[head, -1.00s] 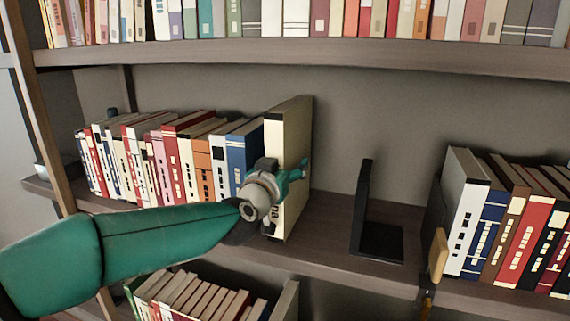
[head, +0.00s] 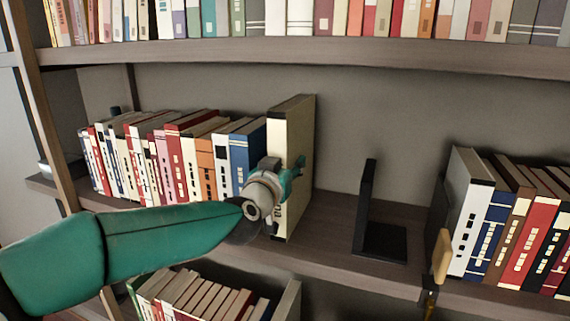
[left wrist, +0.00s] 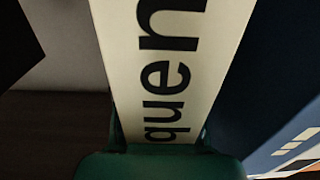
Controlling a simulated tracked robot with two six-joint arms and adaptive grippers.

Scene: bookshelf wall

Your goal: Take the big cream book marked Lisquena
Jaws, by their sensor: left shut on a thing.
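The big cream book (head: 297,140) stands upright on the middle shelf, at the right end of a row of books in the head view. My left gripper (head: 282,185) is shut on its spine, low down, with a finger on its right side. In the left wrist view the cream spine (left wrist: 165,60) fills the middle, and the black letters "quen" show on it. The rest of the lettering is hidden. The green gripper parts (left wrist: 160,160) show at the bottom of that view. My right gripper is not in view.
A blue book (head: 246,160) stands just left of the cream book. A black bookend (head: 368,215) stands to the right, with bare shelf (head: 325,220) between. More books (head: 500,220) stand farther right. The upper shelf (head: 300,50) runs above.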

